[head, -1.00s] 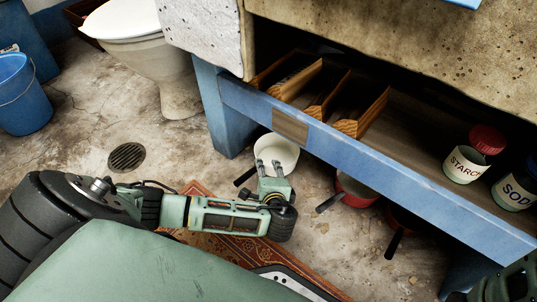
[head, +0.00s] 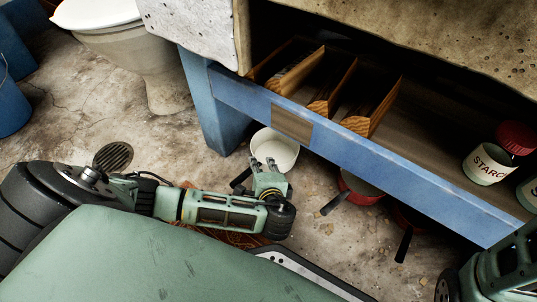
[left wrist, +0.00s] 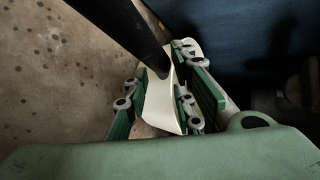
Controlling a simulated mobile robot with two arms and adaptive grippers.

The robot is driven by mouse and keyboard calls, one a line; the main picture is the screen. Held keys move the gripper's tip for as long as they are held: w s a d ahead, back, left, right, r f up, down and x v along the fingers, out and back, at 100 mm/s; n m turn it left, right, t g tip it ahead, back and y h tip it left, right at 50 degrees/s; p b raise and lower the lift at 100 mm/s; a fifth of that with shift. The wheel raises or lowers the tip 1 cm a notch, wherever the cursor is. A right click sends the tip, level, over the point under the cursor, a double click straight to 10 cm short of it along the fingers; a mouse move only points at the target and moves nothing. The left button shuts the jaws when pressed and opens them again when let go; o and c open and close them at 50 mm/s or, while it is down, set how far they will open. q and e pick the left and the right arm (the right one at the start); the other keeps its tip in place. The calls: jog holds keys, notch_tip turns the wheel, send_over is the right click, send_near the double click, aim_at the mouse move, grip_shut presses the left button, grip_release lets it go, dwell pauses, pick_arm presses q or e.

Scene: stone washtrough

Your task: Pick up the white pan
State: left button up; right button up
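The white pan (head: 276,148) rests on the floor beneath the blue bench's front rail, beside its leg. Its dark handle (head: 240,178) points down-left and is partly hidden by my gripper. My left gripper (head: 263,163) is at the pan's near side, its two fingers apart and reaching over the rim. In the left wrist view, the pan's white wall (left wrist: 162,103) lies between the green fingers (left wrist: 160,92), with the dark handle (left wrist: 130,35) running up-left. A firm grip does not show. My right gripper is not clearly in view; only part of my right arm shows at lower right.
The blue bench rail (head: 355,150) runs above the pans. Two red pans (head: 360,188) (head: 408,215) sit beneath it to the right. Wooden trays (head: 370,105) and a starch jar (head: 490,163) are on the shelf. A toilet (head: 110,40) stands at upper left.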

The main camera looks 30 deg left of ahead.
pick_arm(q)
grip_shut()
jog(key=shift+r, duration=0.15)
